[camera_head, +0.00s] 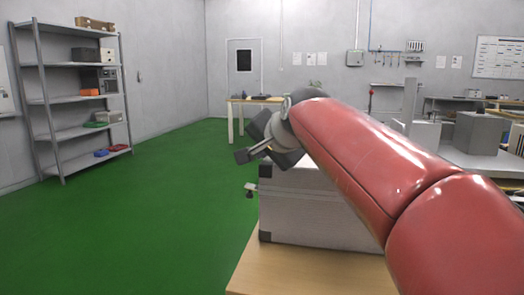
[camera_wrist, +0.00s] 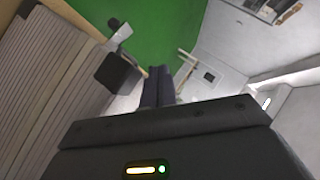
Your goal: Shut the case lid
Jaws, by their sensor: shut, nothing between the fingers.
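The case (camera_head: 315,205) is a grey, ribbed box with black corners, standing on a wooden table (camera_head: 300,268). My red arm covers its upper right part, so I cannot tell from this view how the lid stands. A small latch shows at its left edge. In the wrist view the ribbed case surface (camera_wrist: 45,85) fills the left side, with a black corner and a metal fitting close by. My gripper (camera_head: 243,156) is shut and empty, just above and left of the case's upper left corner. Its closed fingers (camera_wrist: 158,88) show in the wrist view, right of the black corner, apparently clear of it.
A metal shelf (camera_head: 85,95) with boxes stands at the far left. Another table (camera_head: 250,102) stands at the back. Workbenches with equipment (camera_head: 475,135) are at the right. The green floor (camera_head: 150,225) left of the case is clear.

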